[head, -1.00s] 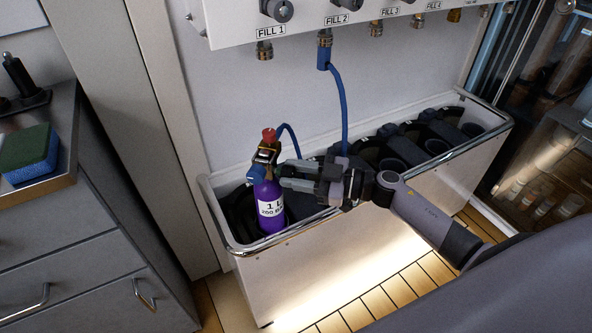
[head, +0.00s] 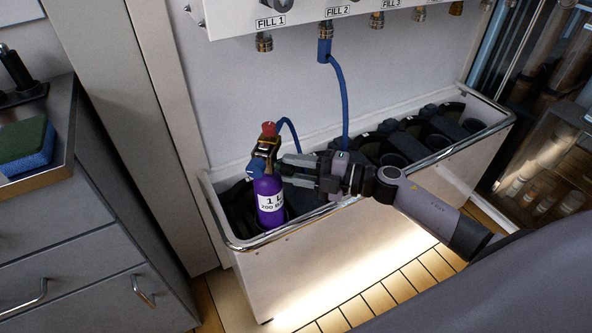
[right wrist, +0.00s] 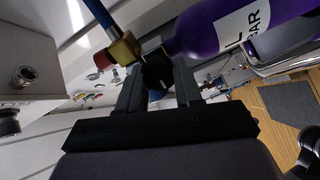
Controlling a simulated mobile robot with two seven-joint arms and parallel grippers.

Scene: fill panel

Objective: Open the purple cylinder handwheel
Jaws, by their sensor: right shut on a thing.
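The purple cylinder (head: 270,203) stands upright in the left end of the white trough, with a white label, a brass valve (head: 263,147) and a red knob (head: 268,129) on top. A blue knob (head: 255,169) shows at the valve's left side. My right gripper (head: 283,170) reaches in from the right at valve height. In the right wrist view, its fingers are shut on a black handwheel (right wrist: 157,72) beside the purple cylinder (right wrist: 215,28). The fingers partly hide the handwheel. My left gripper is not in view.
A blue hose (head: 342,95) hangs from the FILL 2 fitting and loops to the valve. The white trough (head: 300,245) has a metal rail and several empty black holders to the right. A steel counter with a sponge (head: 27,145) stands at the left.

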